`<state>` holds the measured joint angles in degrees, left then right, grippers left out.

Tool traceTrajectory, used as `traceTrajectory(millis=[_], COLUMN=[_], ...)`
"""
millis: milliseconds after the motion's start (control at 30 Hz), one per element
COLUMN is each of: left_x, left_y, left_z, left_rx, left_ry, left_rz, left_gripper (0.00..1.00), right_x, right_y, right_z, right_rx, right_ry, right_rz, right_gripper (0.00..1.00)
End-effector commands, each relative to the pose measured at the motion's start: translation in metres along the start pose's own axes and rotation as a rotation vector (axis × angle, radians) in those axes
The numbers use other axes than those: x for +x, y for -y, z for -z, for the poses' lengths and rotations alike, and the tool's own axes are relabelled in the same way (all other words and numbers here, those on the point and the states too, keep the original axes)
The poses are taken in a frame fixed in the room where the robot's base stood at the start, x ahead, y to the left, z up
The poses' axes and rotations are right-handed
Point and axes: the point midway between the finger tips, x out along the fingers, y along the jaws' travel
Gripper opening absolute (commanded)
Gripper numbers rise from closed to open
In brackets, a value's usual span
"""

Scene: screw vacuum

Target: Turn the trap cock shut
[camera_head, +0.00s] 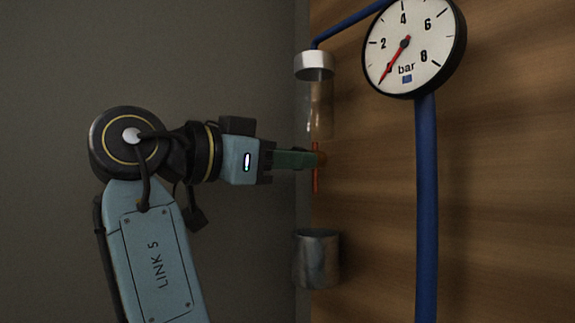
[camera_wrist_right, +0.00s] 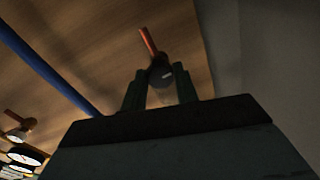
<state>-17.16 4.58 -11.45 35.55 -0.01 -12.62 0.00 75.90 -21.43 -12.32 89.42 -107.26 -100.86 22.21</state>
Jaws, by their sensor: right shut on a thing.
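The trap cock's orange lever (camera_head: 316,181) stands upright below the clear trap bowl (camera_head: 320,108) in the head view. My right gripper (camera_head: 315,159) comes in level from the left, its green fingers shut on the cock at about the lever's middle. In the right wrist view, a dark round hub (camera_wrist_right: 161,75) shows between the two fingers of my right gripper (camera_wrist_right: 160,82). The orange lever (camera_wrist_right: 148,42) sticks out past the hub there. The fingers hide part of the cock. My left gripper is not in view.
A grey metal cup (camera_head: 316,260) hangs below the cock. A round pressure gauge (camera_head: 414,48) and an upright blue pipe (camera_head: 426,200) stand to the right on the wooden panel (camera_head: 510,190). The right wrist view shows the blue pipe (camera_wrist_right: 45,68) and more gauges (camera_wrist_right: 25,155).

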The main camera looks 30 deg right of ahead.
Motion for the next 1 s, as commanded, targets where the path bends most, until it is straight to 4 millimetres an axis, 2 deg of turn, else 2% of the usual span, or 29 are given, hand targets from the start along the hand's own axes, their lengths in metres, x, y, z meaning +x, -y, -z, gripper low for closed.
traceTrajectory(millis=[133,433,467,600,867,1000], left_x=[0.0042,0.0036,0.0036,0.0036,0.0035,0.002], left_y=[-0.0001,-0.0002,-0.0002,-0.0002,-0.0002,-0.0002], left_z=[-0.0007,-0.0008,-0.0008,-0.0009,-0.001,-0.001], left_rx=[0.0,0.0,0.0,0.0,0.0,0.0], left_ry=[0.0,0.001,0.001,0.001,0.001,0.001], left_rz=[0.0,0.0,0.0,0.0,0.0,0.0], left_gripper=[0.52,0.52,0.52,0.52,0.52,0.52], right_x=[-0.0002,-0.0002,-0.0002,-0.0002,-0.0004,-0.0068], right_y=[0.0,0.0001,0.0001,0.0,0.0,-0.0004], right_z=[-0.001,-0.0003,-0.0003,-0.0002,-0.0001,0.0006], right_rx=[0.073,0.083,0.083,0.082,0.081,0.08], right_ry=[0.0,0.001,0.001,0.0,0.0,-0.002], right_rz=[0.0,0.0,0.0,0.0,0.0,-0.004], right_gripper=[0.07,0.07,0.34,0.52,0.52,0.52])
